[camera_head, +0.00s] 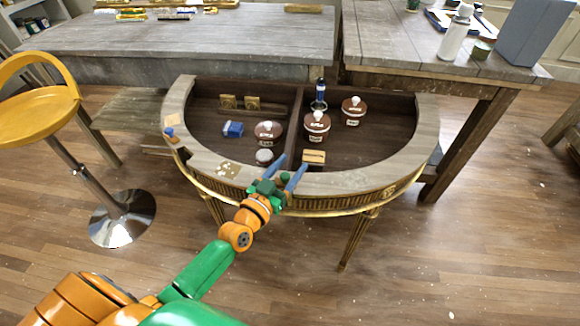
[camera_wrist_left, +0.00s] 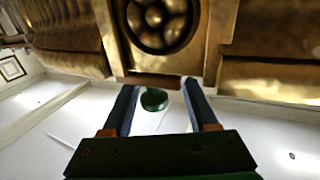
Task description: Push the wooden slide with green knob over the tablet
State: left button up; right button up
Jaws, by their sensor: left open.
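In the left wrist view a small round green knob (camera_wrist_left: 154,99) shows between the fingers of my left gripper (camera_wrist_left: 158,86). A brown wooden strip, the slide (camera_wrist_left: 153,81), lies just beyond the knob, below a gilt tablet (camera_wrist_left: 203,44) with a dark round rosette. The rosette is uncovered. The fingers are apart, with a gap on each side of the knob. In the head view my left gripper (camera_head: 291,164) is at the middle of the curved front of the gilt console (camera_head: 340,184). The gripper hides the slide and tablet there. My right gripper is not in view.
A yellow stool (camera_head: 40,100) stands at the left. Grey tables (camera_head: 200,35) stand behind. Floor in front is clear.

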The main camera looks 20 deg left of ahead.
aim_at(281, 179)
pick_arm(q)
jog(key=s, duration=0.4)
jog(key=s+a, duration=0.1)
jog(key=s, duration=0.2)
dwell(0.4)
